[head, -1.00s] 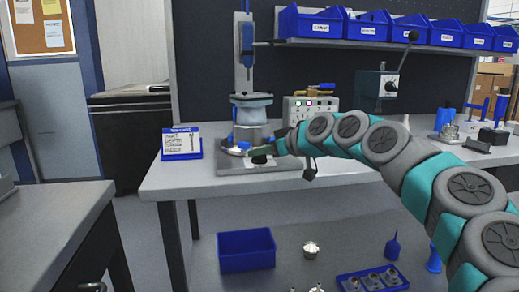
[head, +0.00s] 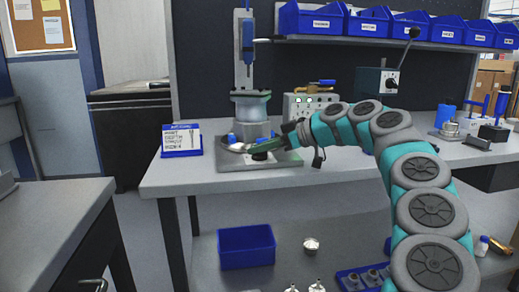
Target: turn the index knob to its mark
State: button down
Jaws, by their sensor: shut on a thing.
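The fixture with a grey cylindrical housing (head: 250,107) and a tall column (head: 243,62) stands on a grey base plate (head: 232,164) on the workbench. My gripper (head: 246,147) reaches in from the right, low at the front of the fixture, just above the base plate. It is shut at the front of the fixture. The index knob and its mark are too small and too covered by the gripper to make out. A shiny round part (head: 237,147) shows at the gripper's tip; I cannot tell whether it is the knob.
A control box with green lights (head: 309,103) stands behind my arm. A card in a blue holder (head: 182,140) stands left of the fixture. Blue bins (head: 312,19) line the shelf above. An empty blue bin (head: 246,247) sits on the lower shelf. The bench's front left is clear.

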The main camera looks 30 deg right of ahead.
jog(key=shift+n+g+y+b, duration=0.35)
jog(key=shift+n+g+y, duration=0.45)
jog(key=shift+n+g, duration=0.15)
dwell(0.5)
jog(key=c, duration=1.1)
grip_release()
jog(key=shift+c, duration=0.2)
jog(key=shift+t, duration=0.25)
jog(key=shift+p+v, duration=1)
jog(key=shift+v, duration=2.9)
